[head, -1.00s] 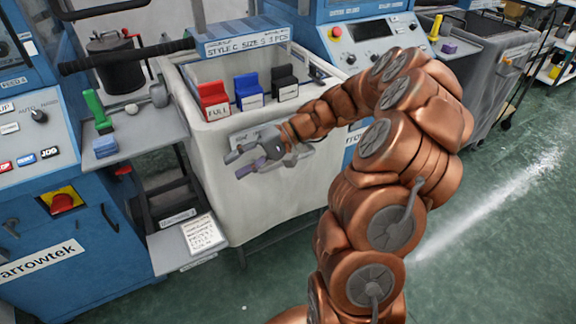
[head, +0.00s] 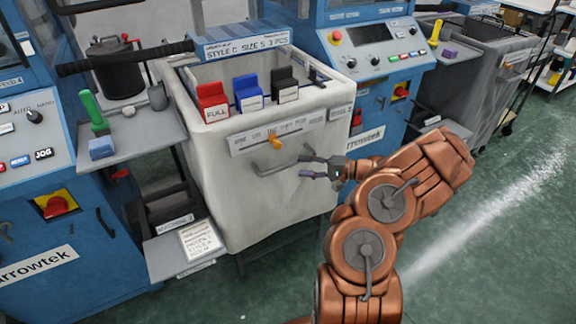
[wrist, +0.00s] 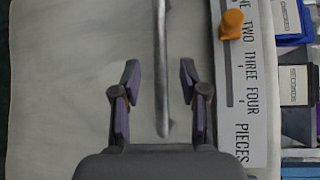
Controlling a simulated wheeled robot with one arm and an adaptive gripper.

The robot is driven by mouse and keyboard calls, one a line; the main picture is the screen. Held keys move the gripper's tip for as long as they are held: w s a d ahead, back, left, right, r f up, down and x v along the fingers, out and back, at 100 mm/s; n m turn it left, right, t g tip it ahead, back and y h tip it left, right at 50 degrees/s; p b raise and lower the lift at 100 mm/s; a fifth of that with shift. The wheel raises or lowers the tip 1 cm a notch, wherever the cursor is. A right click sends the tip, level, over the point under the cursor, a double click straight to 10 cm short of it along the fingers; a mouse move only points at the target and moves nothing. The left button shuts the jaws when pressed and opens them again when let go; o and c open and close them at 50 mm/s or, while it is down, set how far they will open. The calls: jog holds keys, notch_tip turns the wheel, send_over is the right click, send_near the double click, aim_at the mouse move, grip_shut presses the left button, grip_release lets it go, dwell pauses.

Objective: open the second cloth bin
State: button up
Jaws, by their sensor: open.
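A white cloth bin (head: 225,175) stands in the middle of the head view, between two blue machines. A grey bar handle (head: 270,171) is on its front face, below a label strip with an orange slider (head: 274,143). My gripper (head: 307,166) is open and empty just right of the handle, in front of the bin. In the wrist view the handle (wrist: 162,70) runs between the open fingers (wrist: 159,76) in the picture; I cannot tell whether it lies between them in depth. The orange slider (wrist: 231,25) shows upper right there.
Red (head: 212,102), blue (head: 248,93) and black (head: 284,84) blocks sit along the bin's front rim; the red one reads FULL. A grey bin (head: 478,75) stands farther right. A shelf (head: 135,130) with a green-handled tool is at left. Green floor is clear at right.

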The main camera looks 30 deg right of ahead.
aim_at(292, 165)
jog(key=shift+p+x, duration=0.35)
jog(key=shift+x, duration=2.7)
jog(key=shift+s, duration=0.1)
jog(key=shift+c, duration=0.4)
grip_shut()
